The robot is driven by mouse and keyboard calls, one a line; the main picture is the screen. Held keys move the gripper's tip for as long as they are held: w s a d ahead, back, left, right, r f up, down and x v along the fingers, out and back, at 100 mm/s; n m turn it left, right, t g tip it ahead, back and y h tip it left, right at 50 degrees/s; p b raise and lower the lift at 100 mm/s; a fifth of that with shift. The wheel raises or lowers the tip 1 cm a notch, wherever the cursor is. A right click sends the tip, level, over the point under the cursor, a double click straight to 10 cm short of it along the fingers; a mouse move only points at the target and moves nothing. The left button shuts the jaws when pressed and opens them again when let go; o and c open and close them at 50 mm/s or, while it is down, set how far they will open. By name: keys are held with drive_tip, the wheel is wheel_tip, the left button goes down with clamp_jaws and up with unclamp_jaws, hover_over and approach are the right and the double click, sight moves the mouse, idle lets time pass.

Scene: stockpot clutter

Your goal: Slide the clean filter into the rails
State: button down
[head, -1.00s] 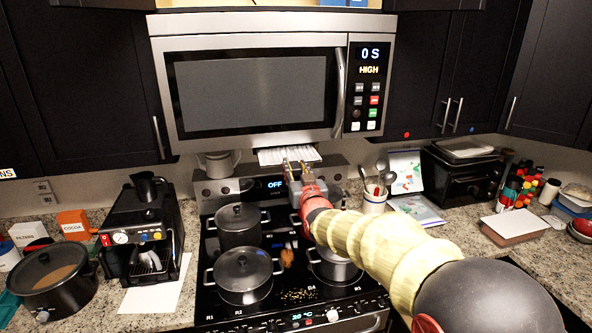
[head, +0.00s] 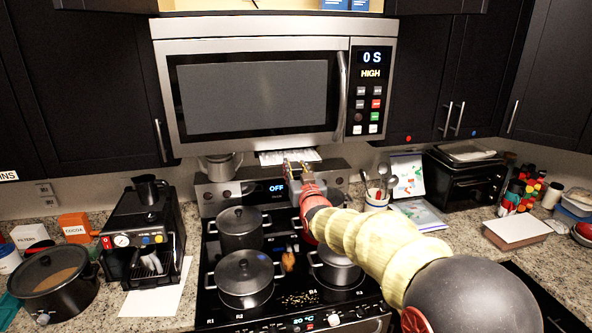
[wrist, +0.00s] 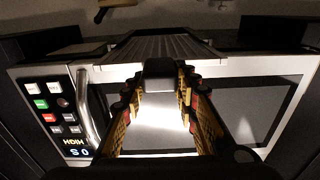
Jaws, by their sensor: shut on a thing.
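The filter (head: 274,157) is a pale, ribbed flat panel just below the microwave's underside in the head view. It also shows in the wrist view as a grey slatted panel (wrist: 165,47) beyond my fingers. My gripper (head: 296,170) is below the microwave's front edge and shut on the filter's near side. In the wrist view my gripper (wrist: 160,88) has its fingers on either side of a small grey block at the filter's edge. The rails are hidden under the microwave (head: 250,139). I cannot tell whether the filter touches them.
The stove below holds lidded pots (head: 246,278) and a pan (head: 337,268). A metal jug (head: 220,166) stands at the stove's back left. A utensil holder (head: 377,199) stands right of my gripper. A coffee machine (head: 146,235) is on the left counter.

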sight(289, 156)
drive_tip(key=shift+x, duration=5.1)
drive_tip(key=shift+f, duration=0.1)
drive_tip(key=c, duration=1.3)
unclamp_jaws()
drive_tip(key=shift+c, duration=0.2)
drive_tip(key=shift+o, duration=0.2)
drive_tip(key=shift+s, duration=0.15)
